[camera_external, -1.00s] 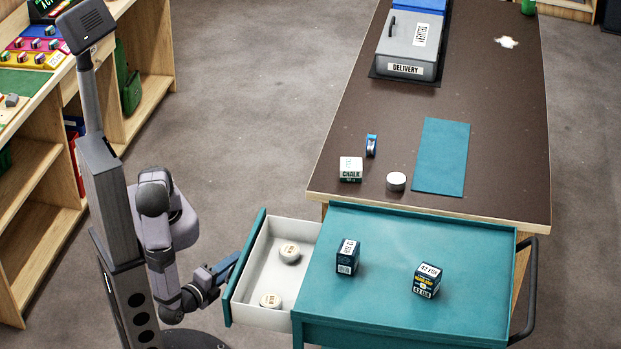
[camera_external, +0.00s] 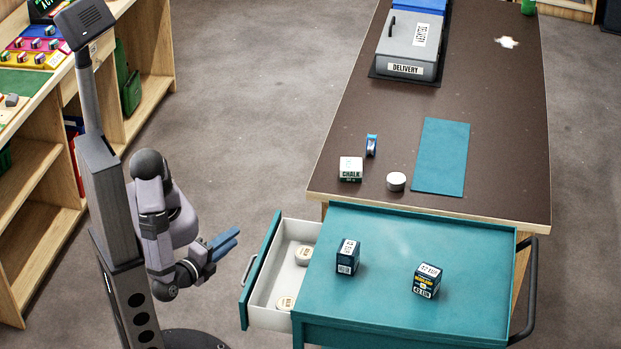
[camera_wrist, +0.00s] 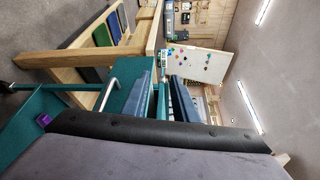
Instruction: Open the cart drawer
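The teal cart (camera_external: 390,235) has its white-lined drawer (camera_external: 272,290) standing partly open on its left side. The drawer's teal front (camera_external: 262,265) carries a grey bar handle (camera_external: 248,270). Two round pale items, one at the back (camera_external: 303,254) and one at the front (camera_external: 285,303), lie inside. My gripper (camera_external: 228,244) is up and left of the drawer front, apart from the handle, with its blue fingers spread and nothing between them. The spread fingers also show in the wrist view (camera_wrist: 163,97), with a pale handle (camera_wrist: 107,95) to their left.
Two small boxes (camera_external: 347,257) (camera_external: 427,280) stand on the cart top. Behind it, a brown table (camera_external: 490,120) holds a chalk box (camera_external: 351,169), a white roll (camera_external: 396,181), a blue item (camera_external: 371,145), a teal mat (camera_external: 441,155) and a delivery box (camera_external: 408,45).

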